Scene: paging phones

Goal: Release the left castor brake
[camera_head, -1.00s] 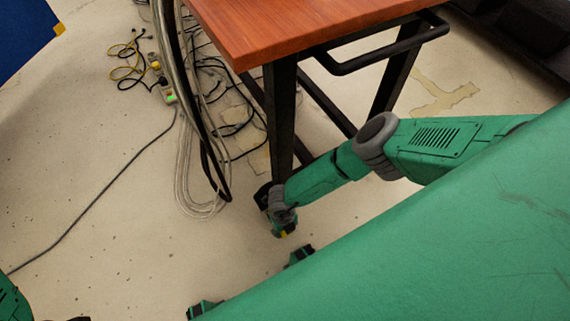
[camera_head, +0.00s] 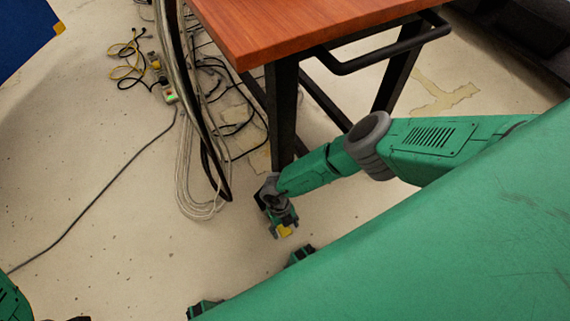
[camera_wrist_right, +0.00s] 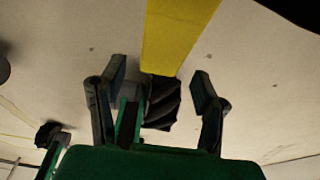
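A yellow bar, which looks like the castor brake lever, shows in the right wrist view (camera_wrist_right: 176,35), running down from the top edge to between my fingers. A dark ridged part (camera_wrist_right: 162,103) sits below its end. My right gripper (camera_wrist_right: 158,86) has its two fingers spread, one on each side, with gaps to the bar. In the head view my right gripper (camera_head: 282,222) is low beside the foot of the table's front leg (camera_head: 282,120), with a bit of yellow (camera_head: 286,231) at its tip. The castor itself is hidden there. My left gripper does not show.
The wooden tabletop (camera_head: 310,25) overhangs the leg, with a black handle bar (camera_head: 385,58) on its side. Loose cables (camera_head: 195,195) and a power strip (camera_head: 168,92) lie on the floor to the left. The floor in the lower left is mostly clear.

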